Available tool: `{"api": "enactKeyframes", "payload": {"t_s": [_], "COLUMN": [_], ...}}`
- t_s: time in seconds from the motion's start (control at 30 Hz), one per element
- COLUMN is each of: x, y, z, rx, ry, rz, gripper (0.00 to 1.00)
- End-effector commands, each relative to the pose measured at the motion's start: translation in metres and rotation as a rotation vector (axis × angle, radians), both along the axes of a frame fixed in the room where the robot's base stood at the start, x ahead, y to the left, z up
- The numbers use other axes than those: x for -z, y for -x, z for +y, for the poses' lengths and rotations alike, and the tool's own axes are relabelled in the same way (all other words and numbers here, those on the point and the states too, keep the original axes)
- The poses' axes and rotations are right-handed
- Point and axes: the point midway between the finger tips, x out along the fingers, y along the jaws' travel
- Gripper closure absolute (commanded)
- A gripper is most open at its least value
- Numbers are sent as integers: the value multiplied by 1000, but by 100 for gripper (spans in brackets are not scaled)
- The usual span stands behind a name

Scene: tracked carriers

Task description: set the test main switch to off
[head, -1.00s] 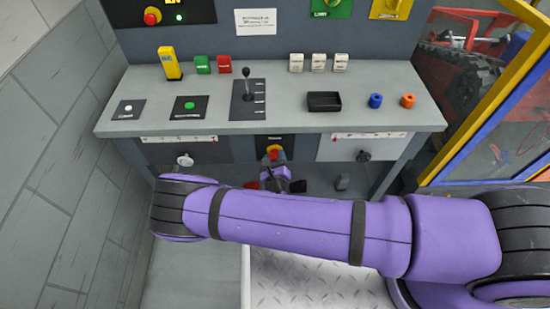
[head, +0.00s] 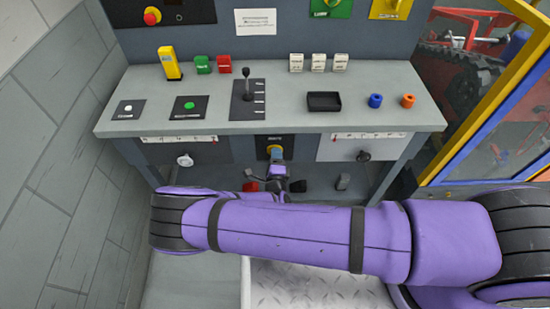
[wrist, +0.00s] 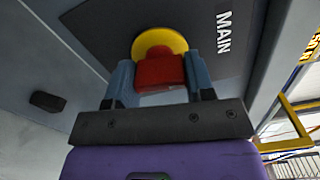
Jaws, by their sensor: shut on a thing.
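The main switch is a red handle (wrist: 160,72) on a round yellow disc (wrist: 158,41), set in a dark panel (wrist: 105,28) marked MAIN in the wrist view. My gripper (wrist: 160,80) has one grey finger on each side of the red handle and is shut on it. In the head view my gripper (head: 277,153) is at the centre panel under the desk top, and a little of the yellow disc (head: 274,147) shows above it. The red handle is hidden there. Which setting the handle points to cannot be read.
Above is the grey console desk (head: 210,85) with a black lever (head: 246,85), a green button (head: 189,104) and a black tray (head: 324,100). Knobs flank the switch at left (head: 185,160) and right (head: 362,156). A red pedal (head: 250,186) is below.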

Motion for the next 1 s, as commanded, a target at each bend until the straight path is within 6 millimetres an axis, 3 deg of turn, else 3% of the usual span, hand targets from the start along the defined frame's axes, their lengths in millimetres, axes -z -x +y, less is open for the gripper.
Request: {"api": "enactKeyframes", "payload": {"t_s": [0.33,0.9,0.93,1.0], "x": [1,2,2,2], "y": [1,1,1,1], "z": [0,1,1,1], "rx": [-1,-2,-2,-2], "ry": [151,181,181,180], "rz": [8,10,10,10], "gripper": [75,75,47,30]}}
